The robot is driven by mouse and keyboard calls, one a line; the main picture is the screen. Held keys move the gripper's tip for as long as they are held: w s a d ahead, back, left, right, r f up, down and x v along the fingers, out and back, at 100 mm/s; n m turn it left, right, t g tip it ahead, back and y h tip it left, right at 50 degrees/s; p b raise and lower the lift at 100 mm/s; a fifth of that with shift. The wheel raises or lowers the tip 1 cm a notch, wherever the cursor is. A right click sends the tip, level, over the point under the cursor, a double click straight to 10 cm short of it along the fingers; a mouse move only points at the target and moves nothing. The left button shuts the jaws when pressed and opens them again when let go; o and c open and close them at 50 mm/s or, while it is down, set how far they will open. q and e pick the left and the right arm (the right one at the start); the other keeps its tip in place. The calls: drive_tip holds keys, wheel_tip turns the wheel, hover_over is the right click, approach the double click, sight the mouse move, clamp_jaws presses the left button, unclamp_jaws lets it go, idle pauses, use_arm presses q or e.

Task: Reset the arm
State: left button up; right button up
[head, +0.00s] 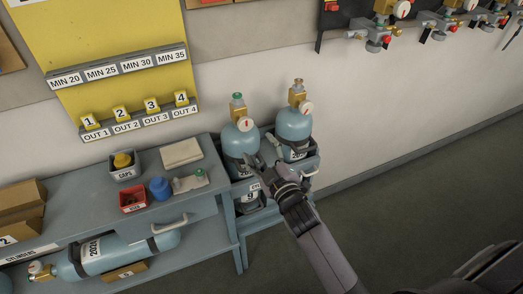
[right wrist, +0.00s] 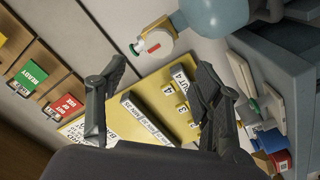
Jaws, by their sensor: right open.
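My right gripper (head: 275,172) is in front of the two upright blue cylinders and covers part of their rack. In the right wrist view its two dark fingers (right wrist: 160,66) are spread apart with nothing between them. The left cylinder (head: 240,138) has a green-topped valve and a gauge. The right cylinder (head: 294,124) has a brass valve and a gauge. I cannot tell whether the gripper touches either one. A blue cylinder and its gauge also show above the fingers in the right wrist view (right wrist: 213,16). My left gripper is not in view.
A blue-grey bench (head: 215,207) stands at left, with a red bin (head: 132,198), a blue cap (head: 160,188) and a lying cylinder (head: 105,252) below. A yellow board (head: 115,35) hangs above. Regulators (head: 375,30) hang at upper right. The floor (head: 420,185) at right is clear.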

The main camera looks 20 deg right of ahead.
drive_tip(key=s+f+m+g, duration=0.1)
drive_tip(key=s+f+g, duration=0.25)
drive_tip(key=f, duration=0.85)
drive_tip(key=s+f+m+g, duration=0.15)
drive_tip(key=s+f, duration=0.35)
drive_tip(key=f, duration=0.6)
drive_tip(key=s+f+m+g, duration=0.1)
drive_tip(key=s+f+g, duration=0.25)
drive_tip(key=f, duration=0.85)
drive_tip(key=s+d+f+m+g, duration=0.1)
drive_tip(key=s+f, duration=0.5)
drive_tip(key=s, duration=0.6)
drive_tip(key=s+d+f+m+g, duration=0.1)
drive_tip(key=s+f+g, duration=0.3)
drive_tip(key=s+f, duration=0.3)
drive_tip(key=s+d+f+m+g, duration=0.1)
drive_tip(key=s+f+g, duration=0.2)
drive_tip(key=s, duration=1.4)
wheel_tip(320, 180, down, 4)
drive_tip(key=shift+s+h, duration=0.25)
drive_tip(key=shift+h, duration=0.05)
drive_tip(key=shift+w+g, duration=0.1)
drive_tip(key=shift+g, duration=0.15)
